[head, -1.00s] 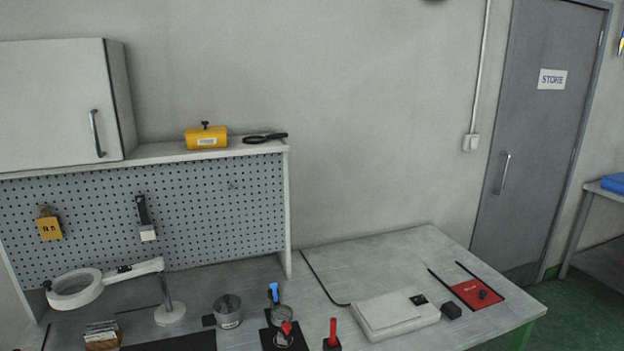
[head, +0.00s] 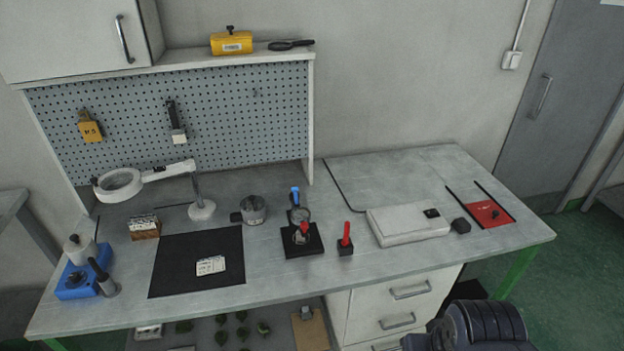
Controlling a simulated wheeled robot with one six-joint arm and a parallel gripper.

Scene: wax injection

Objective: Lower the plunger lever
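A small device on a black square base (head: 290,250) stands near the middle of the bench. It has a round metal pot (head: 301,215), an upright blue handle (head: 295,194) at its back and a small red part (head: 304,229) at its front. Beside it on the right, an upright red lever-like handle (head: 346,233) stands on a black block (head: 345,250). I cannot tell for sure which of these is the plunger lever. A dark ribbed part of my arm shows at the lower right. My gripper is not in view.
The bench (head: 400,268) also holds a black mat (head: 180,265) with a white card (head: 210,265), a metal pot (head: 253,210), a magnifier lamp (head: 120,184), a blue device (head: 75,281), a pale flat case (head: 400,225) and a red pad (head: 482,213). The front right is clear.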

